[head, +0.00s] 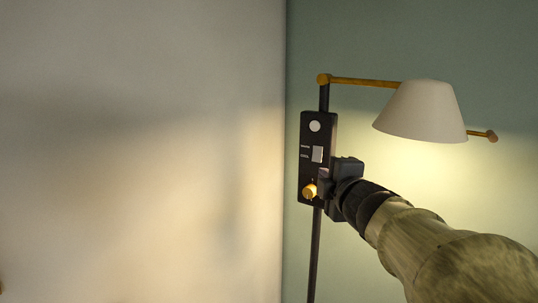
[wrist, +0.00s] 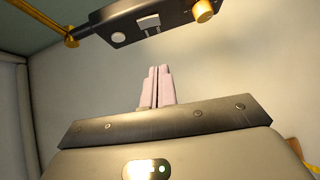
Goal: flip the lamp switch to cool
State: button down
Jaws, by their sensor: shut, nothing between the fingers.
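The lamp has a white shade (head: 420,112) on a brass arm and a dark post, and it gives warm yellowish light. Its black control panel (head: 306,180) carries a round white button (head: 315,126), a white rocker switch (head: 317,154) beside two small unreadable labels, and a brass knob (head: 309,191). In the wrist view the panel is upside down, with the switch (wrist: 149,22) and knob (wrist: 202,11) at the top. My gripper (wrist: 159,72) is shut and empty, its pinkish fingers together below the switch in that view. In the head view my gripper (head: 325,182) is beside the knob, partly overlapping the panel; contact cannot be told.
A pale wall (head: 140,150) fills the left and a green wall (head: 500,60) stands behind the lamp. The shade and its brass arm overhang to the upper right of the panel. The space left of the panel looks clear.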

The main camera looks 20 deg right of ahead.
jog(key=shift+w+f, duration=0.1)
jog(key=p, duration=0.1)
send_near(313, 160)
jog(key=w+a, duration=0.3)
jog(key=w+d+p, duration=0.2)
jog(key=d, duration=0.1)
jog(key=shift+w+d, duration=0.2)
jog(key=shift+w, duration=0.2)
jog(key=shift+w+d+f, duration=0.1)
jog(key=shift+f, duration=0.05)
jog(key=shift+f, duration=0.15)
